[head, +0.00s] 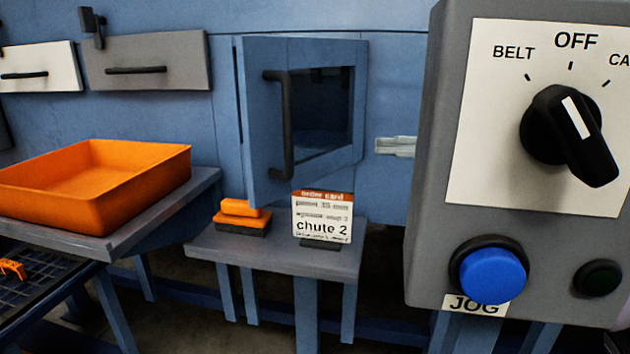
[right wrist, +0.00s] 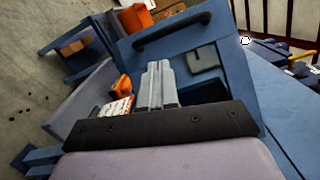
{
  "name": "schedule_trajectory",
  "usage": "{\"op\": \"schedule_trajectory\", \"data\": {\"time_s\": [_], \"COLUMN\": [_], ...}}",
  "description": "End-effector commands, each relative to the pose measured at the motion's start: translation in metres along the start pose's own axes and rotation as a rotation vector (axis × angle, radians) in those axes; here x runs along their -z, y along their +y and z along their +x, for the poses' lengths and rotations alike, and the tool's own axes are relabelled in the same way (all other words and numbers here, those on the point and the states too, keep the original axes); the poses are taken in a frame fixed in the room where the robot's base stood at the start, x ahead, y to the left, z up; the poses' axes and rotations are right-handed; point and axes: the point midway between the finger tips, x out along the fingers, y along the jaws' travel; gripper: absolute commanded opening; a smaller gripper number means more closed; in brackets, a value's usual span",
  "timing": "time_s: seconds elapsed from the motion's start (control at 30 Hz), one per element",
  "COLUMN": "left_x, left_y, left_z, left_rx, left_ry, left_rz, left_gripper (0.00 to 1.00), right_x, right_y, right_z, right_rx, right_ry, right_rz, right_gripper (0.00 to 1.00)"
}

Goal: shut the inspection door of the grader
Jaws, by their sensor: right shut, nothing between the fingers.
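The inspection door (head: 262,165) is a blue panel with a dark window and a black upright handle (head: 278,125). It stands open at an angle from the blue grader wall, its handle side on the left sticking out nearer to me. My right gripper (head: 396,146) shows as light grey fingers just right of the door, partly hidden by the control box. In the right wrist view its fingers (right wrist: 155,88) are shut and empty, pointing at the door (right wrist: 235,75) and handle (right wrist: 172,32). I cannot tell whether they touch it. My left gripper is out of view.
A grey control box (head: 430,200) with a black knob and blue button (head: 490,272) fills the right foreground. Below the door, a small table (head: 275,262) bears an orange-topped block (head: 240,215) and an order card (head: 322,218). An orange tray (head: 100,205) stands left.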

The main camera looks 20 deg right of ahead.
Motion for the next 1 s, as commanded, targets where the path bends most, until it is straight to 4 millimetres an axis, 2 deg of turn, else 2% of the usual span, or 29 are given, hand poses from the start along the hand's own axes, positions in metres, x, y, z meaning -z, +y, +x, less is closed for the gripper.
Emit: {"op": "schedule_trajectory", "data": {"time_s": [0.03,0.2,0.37,0.47,0.8,1.0], "left_x": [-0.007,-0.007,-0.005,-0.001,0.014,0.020], "left_y": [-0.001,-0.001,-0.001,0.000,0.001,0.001], "left_z": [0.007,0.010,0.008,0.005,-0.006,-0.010], "left_rx": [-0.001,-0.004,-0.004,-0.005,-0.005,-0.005], "left_ry": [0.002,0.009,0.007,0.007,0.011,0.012], "left_rz": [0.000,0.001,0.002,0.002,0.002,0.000], "left_gripper": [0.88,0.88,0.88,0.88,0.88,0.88], "right_x": [0.003,0.003,0.002,0.002,0.000,0.000], "right_y": [0.010,0.015,0.012,0.011,0.010,0.011], "right_z": [-0.007,-0.021,-0.015,0.000,0.072,0.103], "right_rx": [0.002,0.001,0.001,0.002,0.003,0.003], "right_ry": [-0.003,-0.012,-0.015,-0.016,-0.017,-0.014], "right_rz": [-0.062,-0.199,-0.224,-0.224,-0.220,-0.221], "right_gripper": [0.00,0.00,0.00,0.00,0.00,0.00]}}
